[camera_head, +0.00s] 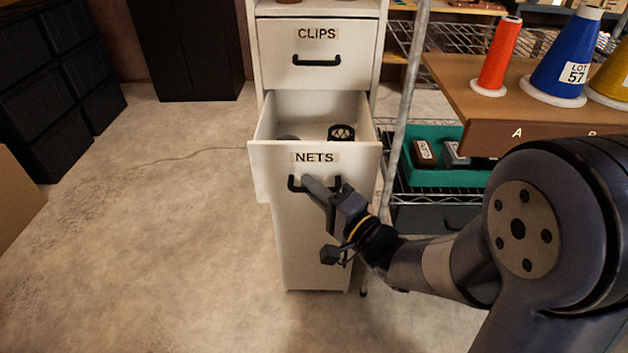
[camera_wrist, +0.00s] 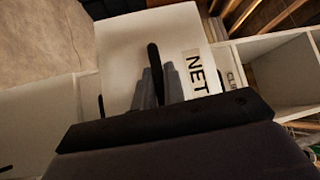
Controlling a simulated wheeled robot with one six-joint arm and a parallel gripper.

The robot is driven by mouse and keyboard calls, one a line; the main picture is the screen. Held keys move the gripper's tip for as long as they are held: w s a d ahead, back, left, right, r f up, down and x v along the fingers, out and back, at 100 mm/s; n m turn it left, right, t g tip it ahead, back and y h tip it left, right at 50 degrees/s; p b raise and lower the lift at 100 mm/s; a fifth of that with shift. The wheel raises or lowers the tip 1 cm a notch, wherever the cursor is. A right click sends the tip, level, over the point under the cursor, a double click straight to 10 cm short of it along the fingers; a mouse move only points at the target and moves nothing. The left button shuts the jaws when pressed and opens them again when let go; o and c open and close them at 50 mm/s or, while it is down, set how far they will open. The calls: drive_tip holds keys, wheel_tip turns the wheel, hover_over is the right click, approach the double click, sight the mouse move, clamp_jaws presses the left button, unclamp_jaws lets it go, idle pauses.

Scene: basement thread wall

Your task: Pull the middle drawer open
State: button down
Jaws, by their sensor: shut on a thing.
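The middle drawer (camera_head: 262,172), labelled NETS, stands well out from the white cabinet (camera_head: 314,250), and its inside shows from above. Its black handle (camera_head: 292,184) is on the front face below the label. My gripper (camera_head: 318,188) is at this handle, with its fingers closed around the bar. In the wrist view the fingers (camera_wrist: 154,87) lie on both sides of the dark handle (camera_wrist: 155,62), beside the NET lettering. Part of the handle is hidden by my gripper. The upper drawer (camera_head: 280,44), labelled CLIPS, is shut.
A dark mesh-like round item (camera_head: 341,132) lies in the open drawer. At right are a metal post (camera_head: 404,100), a wire rack with a green bin (camera_head: 455,178), and a wooden shelf (camera_head: 450,88) with thread cones. The floor (camera_head: 150,220) at left is clear.

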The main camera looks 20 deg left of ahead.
drive_tip(key=shift+s+d, duration=0.15)
drive_tip(key=shift+s, duration=0.35)
drive_tip(key=c, duration=1.5)
unclamp_jaws()
drive_tip(key=v, duration=1)
drive_tip(key=shift+s+d, duration=0.2)
drive_tip(key=shift+d, duration=0.15)
drive_tip(key=shift+a+f, duration=0.1)
drive_tip(key=x, duration=1)
drive_tip(key=shift+w+a, duration=0.25)
drive_tip(key=shift+a, duration=0.05)
